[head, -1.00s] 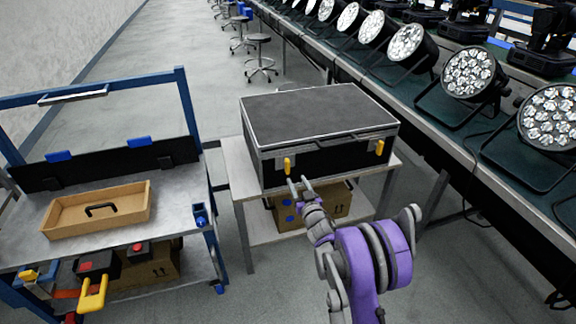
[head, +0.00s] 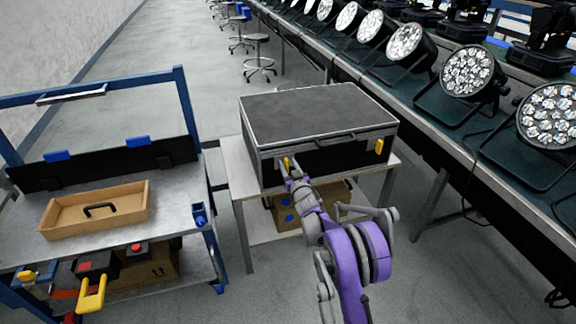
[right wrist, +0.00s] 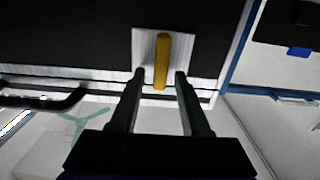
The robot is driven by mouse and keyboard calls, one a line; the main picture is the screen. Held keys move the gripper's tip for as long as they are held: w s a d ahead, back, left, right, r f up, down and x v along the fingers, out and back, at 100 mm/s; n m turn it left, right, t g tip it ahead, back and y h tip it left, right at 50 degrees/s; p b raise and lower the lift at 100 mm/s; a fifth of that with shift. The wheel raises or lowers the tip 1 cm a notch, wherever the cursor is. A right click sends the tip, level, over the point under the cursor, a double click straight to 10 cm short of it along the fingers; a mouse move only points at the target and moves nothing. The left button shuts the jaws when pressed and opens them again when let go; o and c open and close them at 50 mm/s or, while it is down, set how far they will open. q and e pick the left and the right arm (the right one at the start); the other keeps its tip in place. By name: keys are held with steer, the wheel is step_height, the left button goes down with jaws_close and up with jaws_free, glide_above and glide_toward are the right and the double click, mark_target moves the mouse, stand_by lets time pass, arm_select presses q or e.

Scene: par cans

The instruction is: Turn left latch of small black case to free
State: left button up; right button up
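The small black case (head: 318,115) with silver edges stands shut on a small metal table. Its left latch (head: 286,162) is a yellow tab on the front face. In the right wrist view the left latch (right wrist: 162,62) stands lengthwise on a pale plate, between the fingertips. My right gripper (head: 292,172) is at this latch; in the right wrist view its fingers (right wrist: 160,76) are apart, one on each side, with gaps to the tab. The right latch (head: 379,146) is another yellow tab on the case front. My left gripper is not in view.
The case's black handle (right wrist: 45,98) lies near the right gripper. A long bench (head: 440,120) of stage lights runs along the right. A carton sits below the case.

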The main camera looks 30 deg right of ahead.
jaws_close()
steer(key=shift+n, duration=0.3)
steer(key=n, duration=0.2)
steer(key=n+b, duration=0.1)
steer(key=n, duration=0.1)
steer(key=shift+w+a+f, duration=0.1)
steer(key=shift+a+f, duration=0.05)
steer(key=shift+a, duration=0.25)
steer(key=shift+w+a+f+n+b, duration=0.2)
steer(key=shift+n+b, duration=0.45)
steer(key=shift+n, duration=1.6)
steer(key=shift+s+a+f+n+b, duration=0.15)
steer(key=shift+f+n+b, duration=0.35)
steer(key=shift+n, duration=1.7)
steer(key=shift+w+a+f+n+b, duration=0.15)
steer(key=shift+n+b, duration=0.6)
steer(key=shift+n, duration=1.5)
